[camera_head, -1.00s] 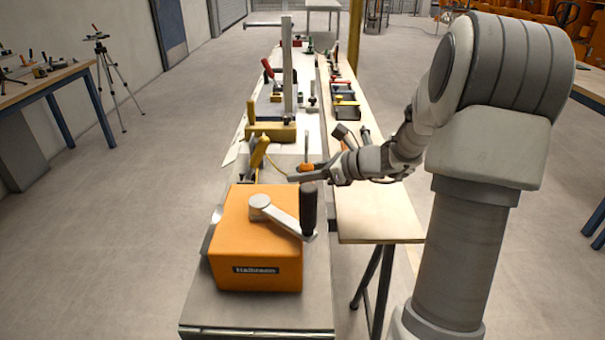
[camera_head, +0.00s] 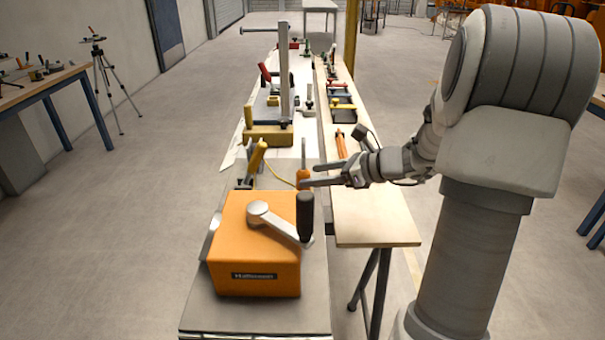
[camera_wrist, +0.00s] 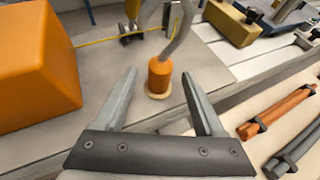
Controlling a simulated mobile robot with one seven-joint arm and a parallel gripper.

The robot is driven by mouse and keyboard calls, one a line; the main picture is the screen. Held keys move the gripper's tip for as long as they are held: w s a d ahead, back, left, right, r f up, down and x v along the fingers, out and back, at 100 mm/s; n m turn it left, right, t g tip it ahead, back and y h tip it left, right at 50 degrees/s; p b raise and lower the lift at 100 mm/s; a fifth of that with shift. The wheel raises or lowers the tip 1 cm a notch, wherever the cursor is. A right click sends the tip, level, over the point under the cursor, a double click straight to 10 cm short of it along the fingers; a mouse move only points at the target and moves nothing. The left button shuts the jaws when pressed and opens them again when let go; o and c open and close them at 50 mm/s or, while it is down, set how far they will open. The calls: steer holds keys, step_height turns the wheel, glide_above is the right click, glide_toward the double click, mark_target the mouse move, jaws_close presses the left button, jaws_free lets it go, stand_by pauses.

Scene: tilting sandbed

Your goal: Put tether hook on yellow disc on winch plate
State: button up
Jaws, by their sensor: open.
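The tether hook has an orange handle (camera_wrist: 159,74) and a grey curved hook end (camera_wrist: 182,38). It stands upright with its base on a tan round disc (camera_wrist: 158,95), whose colour is hard to call yellow. A yellow cord (camera_wrist: 97,40) runs leftward behind it. In the head view the orange handle (camera_head: 302,176) is just beyond the winch box. My gripper (camera_wrist: 166,88) is open, its two fingers on either side of the handle's lower part in the picture; contact cannot be told. My gripper (camera_head: 314,174) also shows in the head view, with nothing held.
The orange winch box (camera_head: 250,262) with a crank and black knob (camera_head: 305,216) stands close by, left of my gripper. A yellow upright part (camera_head: 257,158) holds the cord. Orange and dark bars (camera_wrist: 277,112) lie on the wooden table at right. Clamps and blocks stand farther back.

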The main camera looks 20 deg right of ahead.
steer(key=p+v, duration=0.1)
steer(key=v, duration=0.6)
stand_by(0.3)
